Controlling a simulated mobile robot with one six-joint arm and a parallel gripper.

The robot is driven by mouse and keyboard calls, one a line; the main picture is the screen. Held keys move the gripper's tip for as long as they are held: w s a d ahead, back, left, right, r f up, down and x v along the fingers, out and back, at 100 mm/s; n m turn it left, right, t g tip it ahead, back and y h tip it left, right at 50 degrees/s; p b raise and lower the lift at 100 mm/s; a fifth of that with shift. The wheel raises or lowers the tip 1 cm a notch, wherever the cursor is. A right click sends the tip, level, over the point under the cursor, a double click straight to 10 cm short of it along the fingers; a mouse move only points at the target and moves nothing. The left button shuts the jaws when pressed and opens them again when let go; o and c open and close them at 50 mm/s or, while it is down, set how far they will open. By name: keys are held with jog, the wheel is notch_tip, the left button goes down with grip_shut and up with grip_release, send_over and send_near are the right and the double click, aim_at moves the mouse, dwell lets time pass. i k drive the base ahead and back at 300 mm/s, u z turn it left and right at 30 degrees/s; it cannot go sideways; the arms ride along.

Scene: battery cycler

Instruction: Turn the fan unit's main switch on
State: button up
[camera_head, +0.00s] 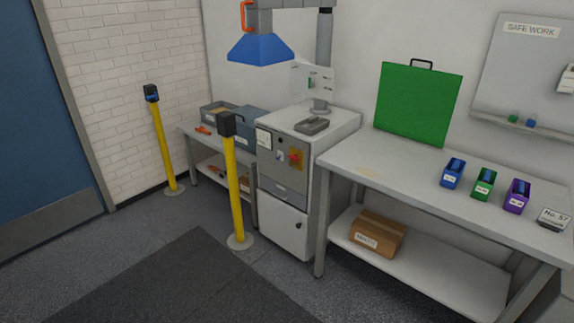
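A grey-white cabinet (284,215) stands between two benches. Its dark upper front panel carries a red rotary switch on a yellow plate (295,159), with small round controls (280,155) to its left. The switch's position is too small to read. A blue extraction hood (260,49) hangs above and to the left, joined to a grey duct. A pale panel with small marks (315,82) is on the wall behind the cabinet. I cannot tell for sure which of these is the fan unit. My gripper is not in view.
A yellow barrier post (234,190) stands just in front of the cabinet's left side; another post (163,145) is farther left. The right bench (400,165) holds a green case (418,102) and small coloured bins. A dark mat (190,285) lies on clear floor.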

aim_at(294, 157)
jog(key=k, duration=0.4)
jog(key=u, duration=0.45)
jog(key=i, duration=1.45)
jog(key=z, duration=0.15)
jog(key=k, duration=0.65)
jog(key=u, duration=0.15)
jog(key=i, duration=0.35)
jog(key=z, duration=0.05)
